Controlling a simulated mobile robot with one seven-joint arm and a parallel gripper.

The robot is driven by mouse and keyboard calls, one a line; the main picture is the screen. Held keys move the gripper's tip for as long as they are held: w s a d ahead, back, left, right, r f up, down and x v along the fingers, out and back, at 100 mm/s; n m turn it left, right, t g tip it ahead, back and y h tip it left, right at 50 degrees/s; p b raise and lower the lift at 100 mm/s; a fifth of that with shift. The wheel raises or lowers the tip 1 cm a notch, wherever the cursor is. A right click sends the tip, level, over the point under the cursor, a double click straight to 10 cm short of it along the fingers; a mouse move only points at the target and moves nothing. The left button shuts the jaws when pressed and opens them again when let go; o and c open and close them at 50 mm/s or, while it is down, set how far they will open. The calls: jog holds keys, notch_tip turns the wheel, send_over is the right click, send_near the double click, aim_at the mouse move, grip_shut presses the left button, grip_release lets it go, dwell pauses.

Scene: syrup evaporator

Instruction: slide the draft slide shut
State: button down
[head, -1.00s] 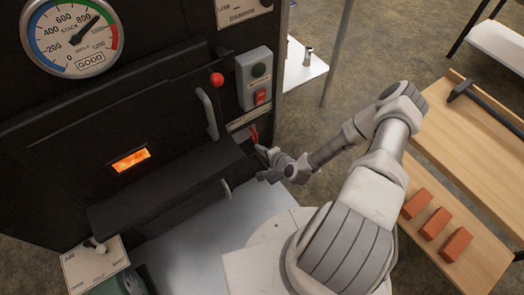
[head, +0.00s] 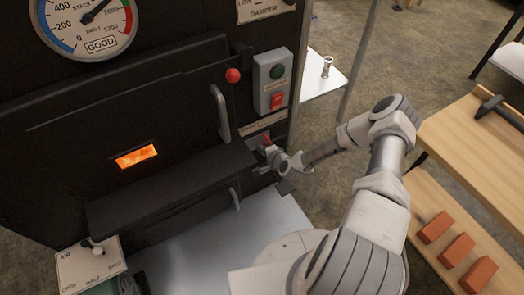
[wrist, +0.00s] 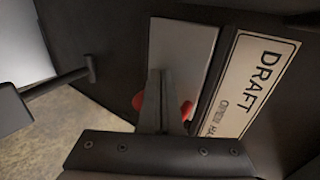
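The draft slide shows as a pale metal plate (wrist: 183,50) beside the DRAFT label (wrist: 262,85) in the wrist view. Its red handle (wrist: 187,112) shows on both sides of my gripper's fingers, partly hidden behind them. My gripper (wrist: 157,95) has its fingers together, with no gap that I can see between them. They overlap the handle; whether they touch it I cannot tell. In the head view my gripper (head: 264,160) is low at the right of the black evaporator front, just below the red handle (head: 267,141).
A switch box (head: 272,80) and a vertical bar handle (head: 220,113) are above and left of my gripper. A black ledge (head: 170,187) juts out at left. A wooden bench (head: 470,145) with bricks (head: 457,250) below stands at right.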

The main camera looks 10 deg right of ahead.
jog(key=shift+w+d, duration=0.1)
jog(key=shift+w, duration=0.1)
jog(key=shift+w+d+r+b, duration=0.1)
jog(key=shift+w+d+b, duration=0.35)
jog(key=shift+d+b, duration=0.65)
jog(key=shift+w+d+b, duration=0.5)
jog(key=shift+d+b, duration=0.05)
jog(key=shift+d, duration=1)
jog(key=shift+w+d+r+b, duration=0.1)
jog(key=shift+w+d+b, duration=0.35)
jog(key=shift+d+b, duration=0.65)
jog(key=shift+s+a+p, duration=0.2)
jog(key=shift+a+p, duration=0.25)
jog(key=s+d+r+p, duration=0.1)
jog(key=s+d+p, duration=0.1)
jog(key=s, duration=0.7)
jog(key=shift+d+r, duration=0.3)
jog(key=shift+d, duration=0.2)
jog(key=shift+w, duration=0.1)
